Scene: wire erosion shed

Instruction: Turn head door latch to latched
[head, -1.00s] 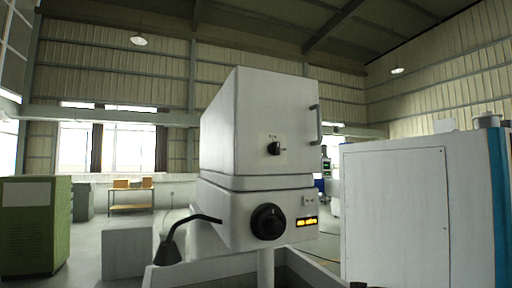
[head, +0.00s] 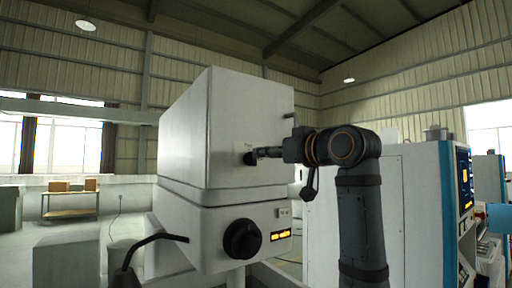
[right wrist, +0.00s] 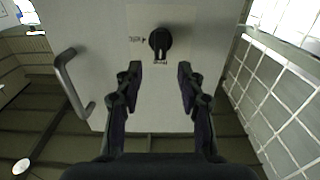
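The head door latch is a black knob (right wrist: 160,42) on a pale plate on the white head door (right wrist: 205,28). The right wrist view shows one small label beside the knob and one below it; I cannot read them surely. The knob's bar runs up and down in that view. My right gripper (right wrist: 159,76) is open, its two fingers apart and the knob centred just beyond their tips. In the head view the latch (head: 250,158) is partly hidden by my right gripper (head: 264,152). I cannot tell whether they touch. My left gripper is not in view.
A door handle (right wrist: 72,82) sticks out beside the latch. A curved black rod (head: 150,241) stands at the machine's left. A white cabinet (head: 415,215) stands at the right, behind my right arm.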

